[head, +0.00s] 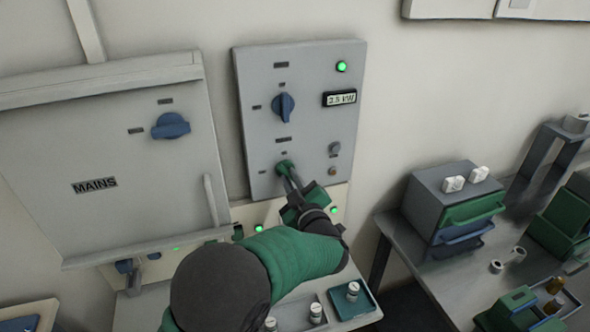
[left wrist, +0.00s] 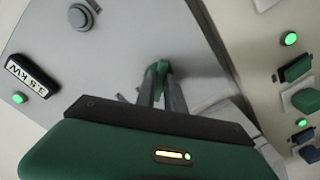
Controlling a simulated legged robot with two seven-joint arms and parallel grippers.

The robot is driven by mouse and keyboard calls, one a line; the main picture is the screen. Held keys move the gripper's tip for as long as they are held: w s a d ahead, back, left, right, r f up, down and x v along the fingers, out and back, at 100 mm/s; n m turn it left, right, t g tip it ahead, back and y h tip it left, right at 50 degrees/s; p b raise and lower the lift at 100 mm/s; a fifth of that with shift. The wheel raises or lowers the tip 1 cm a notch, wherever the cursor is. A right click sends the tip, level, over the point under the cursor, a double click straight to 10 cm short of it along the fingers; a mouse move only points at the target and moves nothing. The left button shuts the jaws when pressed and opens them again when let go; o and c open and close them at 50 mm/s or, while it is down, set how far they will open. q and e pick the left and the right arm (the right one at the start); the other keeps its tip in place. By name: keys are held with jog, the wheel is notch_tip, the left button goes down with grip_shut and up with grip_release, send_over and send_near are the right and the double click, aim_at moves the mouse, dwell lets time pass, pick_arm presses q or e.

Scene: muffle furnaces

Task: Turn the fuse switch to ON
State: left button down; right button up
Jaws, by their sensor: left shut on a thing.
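A grey control panel (head: 310,75) hangs on the wall. A small green knob (head: 283,165) sits low on its left side; its labels are too small to read, so I cannot tell whether it is the fuse switch. My left gripper (head: 289,176) is shut on this green knob, its fingers reaching up to the panel. In the left wrist view the gripper (left wrist: 161,88) has its two fingertips on the green knob (left wrist: 153,75), which they partly hide. A blue rotary knob (head: 283,107) is higher on the same panel. My right gripper is not in view.
The panel also carries a green lamp (head: 342,66) and a kW display (head: 340,98). A grey MAINS box (head: 95,215) with a blue knob (head: 170,125) is to the left. A drawer unit (head: 430,205) stands on the bench at right.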

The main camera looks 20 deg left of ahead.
pick_arm(q)
jog(key=m+p, duration=0.1)
jog(key=r+m+p, duration=0.1)
jog(key=m+p, duration=0.3)
jog(key=shift+a+r, duration=0.15)
jog(key=shift+a, duration=0.2)
jog(key=shift+w+d+m+p, duration=0.1)
jog(key=shift+m+p, duration=1.15)
jog(key=shift+m, duration=0.15)
jog(key=shift+f, duration=0.2)
jog(key=c, duration=1.4)
grip_release()
jog(key=shift+f, duration=0.15)
jog(key=shift+c, duration=0.2)
jog(key=shift+d, duration=0.1)
jog(key=shift+f, duration=0.15)
